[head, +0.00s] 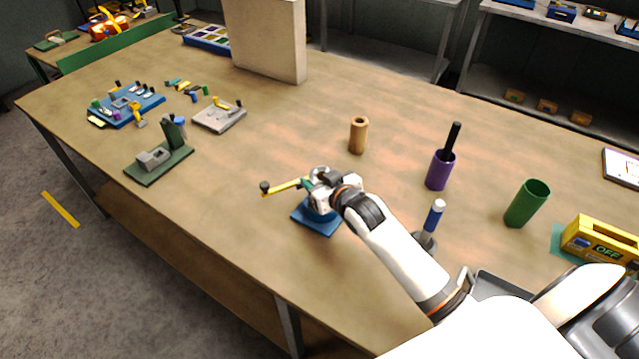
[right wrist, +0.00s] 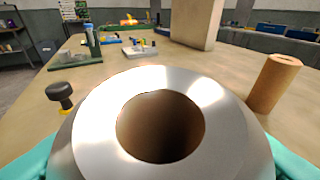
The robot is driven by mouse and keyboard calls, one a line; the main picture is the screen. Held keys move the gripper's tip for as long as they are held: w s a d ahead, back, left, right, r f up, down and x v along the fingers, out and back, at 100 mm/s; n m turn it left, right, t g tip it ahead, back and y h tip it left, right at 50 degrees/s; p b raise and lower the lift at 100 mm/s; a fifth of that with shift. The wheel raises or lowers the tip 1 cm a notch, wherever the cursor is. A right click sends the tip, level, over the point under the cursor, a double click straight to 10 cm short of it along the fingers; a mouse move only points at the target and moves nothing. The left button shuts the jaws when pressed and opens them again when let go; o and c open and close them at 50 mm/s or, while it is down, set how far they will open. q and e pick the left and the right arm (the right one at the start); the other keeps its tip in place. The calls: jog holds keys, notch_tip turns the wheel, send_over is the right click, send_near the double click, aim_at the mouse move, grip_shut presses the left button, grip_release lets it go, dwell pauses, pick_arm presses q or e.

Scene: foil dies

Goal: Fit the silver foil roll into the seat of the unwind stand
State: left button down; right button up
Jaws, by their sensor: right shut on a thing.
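My right gripper (head: 311,185) is over a blue stand (head: 309,218), which looks like the unwind stand. The stand has a square base and a yellow arm (head: 287,187) with a black knob (head: 264,187). In the right wrist view the teal fingers are shut on the silver foil roll (right wrist: 228,122), a shiny ring with a wide dark bore. In the head view the gripper hides most of the roll and the seat, so I cannot tell whether the roll touches the seat. The knob (right wrist: 60,93) also shows left of the roll. My left gripper is out of view.
A tan roll (head: 358,137) stands behind the stand. A purple cup (head: 439,172) with a black handle, a blue-and-white tool (head: 433,217) and a green cup (head: 526,205) stand to the right. A green fixture (head: 160,160) is at left. The table front-left is clear.

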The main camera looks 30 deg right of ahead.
jog(key=shift+s+a+f+g, duration=0.1)
jog(key=shift+s+f+g, duration=0.1)
jog(key=shift+f, duration=0.4)
jog(key=shift+s+a+f+g, duration=0.1)
jog(key=shift+s+f, duration=0.05)
jog(key=shift+f, duration=0.4)
grip_shut()
jog(key=o, duration=1.2)
grip_release()
jog(key=shift+f, duration=0.1)
jog(key=o, duration=0.4)
jog(key=shift+d, duration=0.15)
jog(key=shift+c, duration=0.2)
